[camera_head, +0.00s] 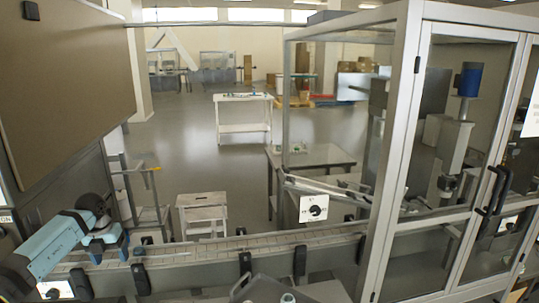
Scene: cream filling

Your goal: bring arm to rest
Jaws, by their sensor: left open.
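My left arm comes in from the lower left, light blue with dark joints. My left gripper (110,247) hangs over the near-left part of the conveyor (205,249), with its two blue fingers pointing down and apart. It is open and I see nothing between the fingers. Whether the fingertips touch the conveyor I cannot tell. My right gripper does not show.
The conveyor runs rightward into a glass-walled machine cabinet (408,150) with a grey frame. A brown panel (65,85) stands close at the left. A dark grey object (268,287) shows at the bottom edge. Open floor lies behind, around a white table (243,115).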

